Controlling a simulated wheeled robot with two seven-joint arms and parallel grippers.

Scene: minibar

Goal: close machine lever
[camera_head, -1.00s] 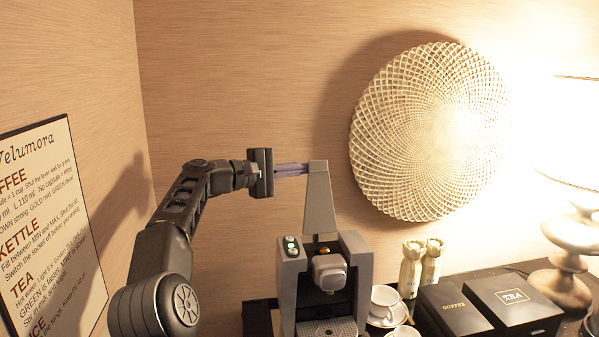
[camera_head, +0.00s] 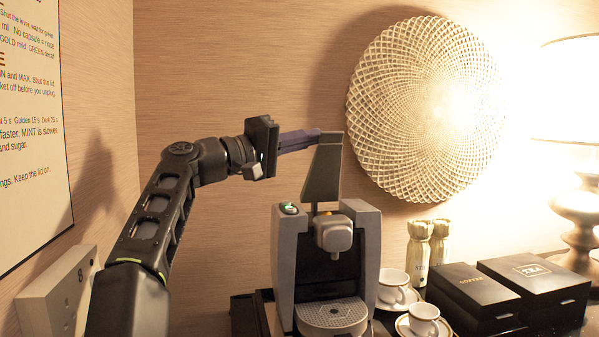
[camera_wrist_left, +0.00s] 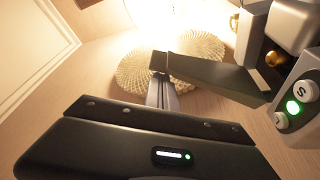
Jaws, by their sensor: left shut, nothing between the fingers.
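The coffee machine (camera_head: 338,262) stands on the counter with its grey lever (camera_head: 324,170) raised, nearly upright and leaning a little. In the left wrist view the fingers (camera_wrist_left: 162,94) reach the end of the lever (camera_wrist_left: 215,73), and the machine's buttons (camera_wrist_left: 293,107) glow green at the right. My right gripper is not in view.
Cups on saucers (camera_head: 424,318) stand just right of the machine. Two wrapped bottles (camera_head: 417,255), a coffee box (camera_head: 470,290), a tea box (camera_head: 535,278) and a lamp (camera_head: 580,215) stand further right. A wall panel (camera_head: 60,292) is at the lower left.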

